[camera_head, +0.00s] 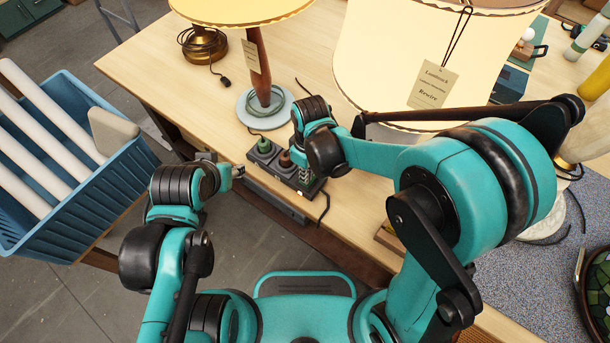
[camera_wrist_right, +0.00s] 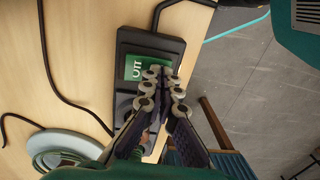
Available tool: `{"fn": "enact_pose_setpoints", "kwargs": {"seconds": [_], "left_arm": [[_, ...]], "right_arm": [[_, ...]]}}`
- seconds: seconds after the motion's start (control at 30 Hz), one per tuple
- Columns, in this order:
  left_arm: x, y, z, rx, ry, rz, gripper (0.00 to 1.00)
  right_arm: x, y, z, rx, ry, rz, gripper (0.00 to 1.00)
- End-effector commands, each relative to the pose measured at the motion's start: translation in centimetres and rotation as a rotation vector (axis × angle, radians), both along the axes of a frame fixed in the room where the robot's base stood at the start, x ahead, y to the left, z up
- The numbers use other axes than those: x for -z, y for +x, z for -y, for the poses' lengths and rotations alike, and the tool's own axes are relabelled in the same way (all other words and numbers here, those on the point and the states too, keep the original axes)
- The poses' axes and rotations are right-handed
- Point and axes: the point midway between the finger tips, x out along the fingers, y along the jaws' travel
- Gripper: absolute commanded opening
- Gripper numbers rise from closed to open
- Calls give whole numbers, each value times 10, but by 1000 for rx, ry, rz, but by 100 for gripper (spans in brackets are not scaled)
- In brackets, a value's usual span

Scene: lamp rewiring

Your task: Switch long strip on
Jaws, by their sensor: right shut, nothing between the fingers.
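The long strip (camera_head: 271,167) is a dark power strip at the table's front edge in the head view, with a green plug (camera_head: 264,146) and a brown plug (camera_head: 285,158) on it. My right gripper (camera_head: 304,177) points down over its right end. In the right wrist view its fingers (camera_wrist_right: 162,77) are shut and empty, with the tips over the strip (camera_wrist_right: 123,78) beside a green panel (camera_wrist_right: 138,67) with white lettering. I cannot tell whether they touch it. The fingers partly hide the strip. My left gripper (camera_head: 238,171) is left of the strip; its opening is unclear.
A lamp with a pale blue base (camera_head: 246,116) stands behind the strip. A large tagged lampshade (camera_head: 385,70) is at the back right. A blue crate (camera_head: 95,205) with white tubes stands at left. Dark cords lie on the table near the strip.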

Motion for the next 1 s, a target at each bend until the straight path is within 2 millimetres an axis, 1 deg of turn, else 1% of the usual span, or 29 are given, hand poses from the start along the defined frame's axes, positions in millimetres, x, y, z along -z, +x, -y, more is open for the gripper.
{"fn": "enact_pose_setpoints", "kwargs": {"seconds": [0.2, 0.47, 0.63, 0.77, 0.87, 1.0], "left_arm": [[-2, 0, 0, 0, 0, 0, 43], [-2, 0, 0, 0, 0, 0, 43], [-7, 0, 0, 0, 0, 0, 43], [-19, 0, 0, 0, 0, 0, 43], [-32, 0, 0, 0, 0, 0, 43], [-53, 0, 0, 0, 0, 0, 43]], "right_arm": [[-4, 6, 5, 1, 0, 0, 0], [-4, 7, 5, 0, 0, 0, 0], [-10, 7, 4, 0, 0, 0, 0], [-25, 8, 3, 1, 0, 0, 0], [-42, 9, 1, 1, 0, 0, 0], [-70, 11, -2, 3, 0, 0, 0]]}}
